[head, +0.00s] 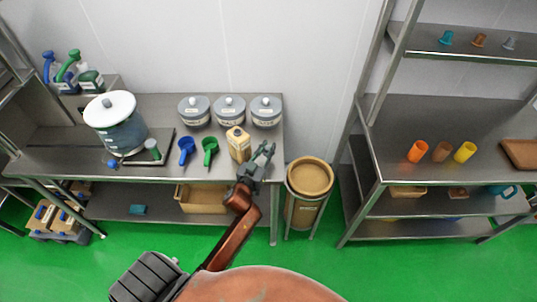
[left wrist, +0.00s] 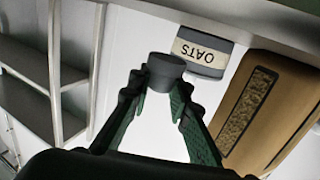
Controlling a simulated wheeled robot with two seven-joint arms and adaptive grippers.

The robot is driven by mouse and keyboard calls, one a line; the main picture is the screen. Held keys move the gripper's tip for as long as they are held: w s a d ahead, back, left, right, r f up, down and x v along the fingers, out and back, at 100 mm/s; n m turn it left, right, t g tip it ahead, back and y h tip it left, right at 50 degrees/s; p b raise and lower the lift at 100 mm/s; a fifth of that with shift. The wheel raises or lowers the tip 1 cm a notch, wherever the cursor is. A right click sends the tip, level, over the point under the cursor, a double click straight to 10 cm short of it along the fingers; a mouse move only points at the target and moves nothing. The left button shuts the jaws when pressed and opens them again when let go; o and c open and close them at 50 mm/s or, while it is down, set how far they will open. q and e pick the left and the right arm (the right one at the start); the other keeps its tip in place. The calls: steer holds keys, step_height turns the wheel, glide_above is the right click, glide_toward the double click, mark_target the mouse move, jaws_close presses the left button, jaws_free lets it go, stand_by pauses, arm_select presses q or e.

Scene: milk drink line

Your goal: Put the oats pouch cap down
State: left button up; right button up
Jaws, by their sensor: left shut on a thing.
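My left gripper (head: 262,158) is at the right end of the left steel table, just right of the tan pouch (head: 238,145). In the left wrist view its fingers (left wrist: 163,88) are shut on a small dark grey cap (left wrist: 166,70). The cap is hard to make out in the head view. The pouch (left wrist: 265,105), with a long window showing grain, is at the right of the wrist view, apart from the fingers. Behind the cap is a grey canister labelled OATS (left wrist: 203,50), upside down in that view. My right gripper is not in view.
Three grey lidded canisters (head: 229,109) line the table's back. A blue scoop (head: 186,150) and a green scoop (head: 210,151) lie left of the pouch. A white-lidded pot (head: 115,125) stands further left. A brown bin (head: 308,180) stands right of the table.

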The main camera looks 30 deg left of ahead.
arm_select(q)
step_height(320, 180, down, 4)
steer(key=shift+w+r+b, duration=0.1)
steer(key=shift+r+b, duration=0.1)
steer(key=shift+b, duration=0.35)
steer(key=shift+r, duration=0.15)
steer(key=shift+f, duration=0.2)
steer(key=o, duration=0.8)
steer(key=shift+c, duration=0.2)
steer(key=shift+r, duration=0.15)
